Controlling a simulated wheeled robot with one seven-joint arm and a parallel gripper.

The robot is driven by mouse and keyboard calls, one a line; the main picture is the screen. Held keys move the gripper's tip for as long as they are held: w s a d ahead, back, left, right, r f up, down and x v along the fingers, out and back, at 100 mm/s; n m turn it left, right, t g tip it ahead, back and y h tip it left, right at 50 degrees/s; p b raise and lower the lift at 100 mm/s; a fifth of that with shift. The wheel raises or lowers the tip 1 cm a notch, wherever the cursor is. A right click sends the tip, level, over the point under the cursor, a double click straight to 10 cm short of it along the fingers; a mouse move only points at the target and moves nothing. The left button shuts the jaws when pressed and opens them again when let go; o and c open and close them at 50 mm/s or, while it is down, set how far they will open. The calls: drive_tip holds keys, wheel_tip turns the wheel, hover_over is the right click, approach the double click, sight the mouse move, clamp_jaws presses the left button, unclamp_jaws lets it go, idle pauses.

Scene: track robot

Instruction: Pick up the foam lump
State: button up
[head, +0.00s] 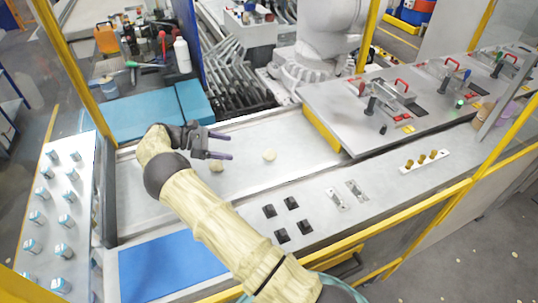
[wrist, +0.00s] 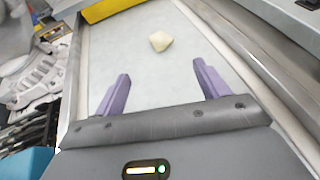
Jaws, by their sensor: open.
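Two small pale beige lumps lie apart on the grey metal tray in the head view. One lump (head: 269,155) is to the right of my gripper (head: 230,146), beyond its fingertips. The other lump (head: 217,166) is just below the gripper in the picture. I cannot tell from looks which is foam. In the wrist view, one angular cream lump (wrist: 161,41) lies ahead of my gripper (wrist: 161,72), roughly centred between its purple fingers and apart from them. The gripper is open with nothing between its fingers; it appears to be above the tray.
The tray (head: 180,206) has a raised rim and a yellow-edged raised panel (head: 320,128) at its right. A blue mat (head: 165,268) lies in front. Blue pads (head: 142,118), a white bottle (head: 182,55) and tools stand behind. Yellow rails (head: 420,205) cross the front.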

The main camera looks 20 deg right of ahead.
approach(269, 155)
drive_tip(key=d+f, duration=0.2)
drive_tip(key=shift+w+d, duration=0.35)
drive_tip(key=x, duration=0.5)
drive_tip(key=shift+s+d+f, duration=0.1)
drive_tip(key=shift+s, duration=0.05)
drive_tip(key=shift+c, duration=0.4)
drive_tip(key=c, duration=0.9)
